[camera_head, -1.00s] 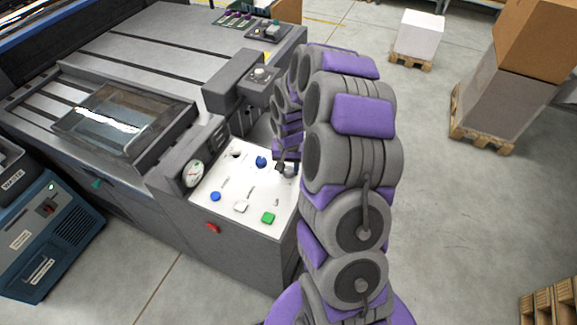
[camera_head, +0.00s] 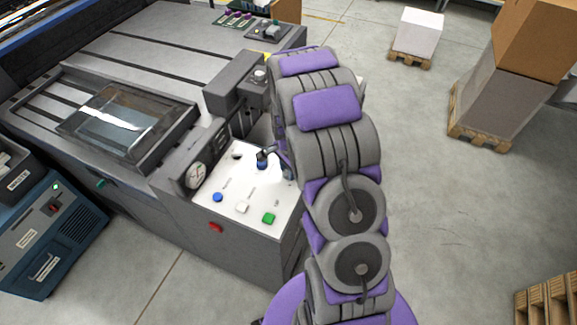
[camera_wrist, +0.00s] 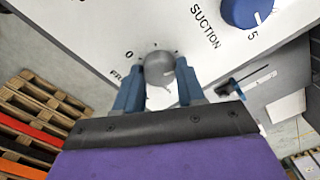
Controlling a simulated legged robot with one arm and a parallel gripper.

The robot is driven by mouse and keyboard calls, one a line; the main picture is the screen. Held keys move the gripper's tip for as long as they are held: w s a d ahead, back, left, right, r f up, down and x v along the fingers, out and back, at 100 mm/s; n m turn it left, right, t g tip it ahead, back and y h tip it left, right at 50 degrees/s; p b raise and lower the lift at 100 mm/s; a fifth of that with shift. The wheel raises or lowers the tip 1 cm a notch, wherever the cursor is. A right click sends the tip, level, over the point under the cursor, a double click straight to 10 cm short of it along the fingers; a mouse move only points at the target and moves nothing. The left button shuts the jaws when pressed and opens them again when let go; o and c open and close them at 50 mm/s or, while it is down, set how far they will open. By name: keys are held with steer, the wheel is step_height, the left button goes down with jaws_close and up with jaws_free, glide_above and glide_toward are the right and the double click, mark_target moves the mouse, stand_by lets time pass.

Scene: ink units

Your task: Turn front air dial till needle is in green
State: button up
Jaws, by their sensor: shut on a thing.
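In the wrist view, a grey round dial (camera_wrist: 160,70) sits on the white panel beside a 0 mark and a partly hidden label beginning "FR". My gripper (camera_wrist: 158,85) has its two blue fingers on either side of this dial and is shut on it. A blue SUCTION dial (camera_wrist: 247,10) is up and to the right, clear of the fingers. In the head view, the white-faced gauge (camera_head: 196,175) stands at the left of the control panel (camera_head: 232,185); its needle is too small to read surely. My arm hides part of the panel.
The panel also has a blue button (camera_head: 218,197), a white button (camera_head: 242,207) and a green button (camera_head: 269,218). A red knob (camera_head: 215,227) is on its front. A grey block (camera_head: 232,82) rises behind.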

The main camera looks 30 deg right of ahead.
steer(key=shift+m, duration=0.7)
steer(key=shift+w, duration=0.1)
steer(key=o, duration=1)
steer(key=shift+o, duration=0.2)
step_height(320, 180, up, 17)
steer(key=p, duration=0.2)
steer(key=shift+r, duration=0.15)
stand_by(1.9)
